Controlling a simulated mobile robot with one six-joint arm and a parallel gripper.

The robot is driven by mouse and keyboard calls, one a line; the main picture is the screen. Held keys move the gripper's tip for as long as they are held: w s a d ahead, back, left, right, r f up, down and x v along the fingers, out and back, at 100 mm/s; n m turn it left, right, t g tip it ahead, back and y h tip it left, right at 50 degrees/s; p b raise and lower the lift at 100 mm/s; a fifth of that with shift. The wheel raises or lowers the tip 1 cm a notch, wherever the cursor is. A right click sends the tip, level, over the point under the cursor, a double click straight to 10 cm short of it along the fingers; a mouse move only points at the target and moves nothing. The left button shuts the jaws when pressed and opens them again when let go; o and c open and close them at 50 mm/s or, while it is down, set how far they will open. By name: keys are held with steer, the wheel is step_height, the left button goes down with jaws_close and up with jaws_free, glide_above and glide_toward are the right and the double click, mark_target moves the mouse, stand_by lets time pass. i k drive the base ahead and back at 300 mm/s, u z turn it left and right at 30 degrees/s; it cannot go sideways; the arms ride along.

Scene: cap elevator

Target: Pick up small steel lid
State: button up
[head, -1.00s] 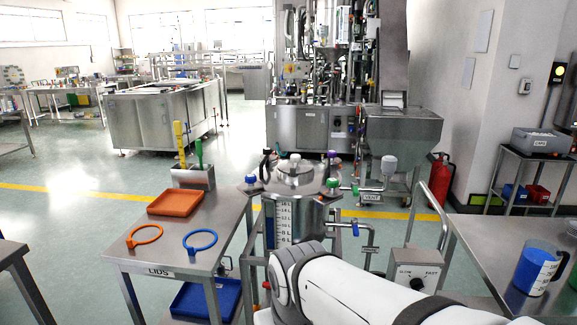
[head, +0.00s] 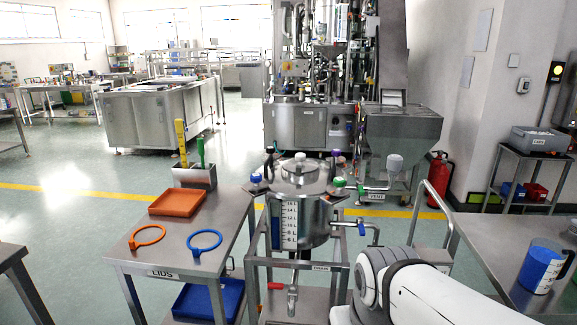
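A steel lid with a pale knob (head: 300,172) sits on top of the steel vessel (head: 306,222), which stands in a metal frame at the middle of the head view. Several coloured knobs ring the vessel's rim. I cannot tell whether this is the small steel lid the task names. My white arm (head: 415,290) shows at the bottom right, but my gripper is outside the picture.
The table marked LIDS (head: 170,258) holds an orange tray (head: 177,202), an orange ring (head: 147,236), a blue ring (head: 203,243) and a tool holder (head: 194,176). A blue jug (head: 540,268) stands on the right table (head: 497,242). Floor shows behind the vessel.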

mark_target(308, 165)
steer(key=u, duration=0.05)
steer(key=i, duration=1)
steer(key=z, duration=0.05)
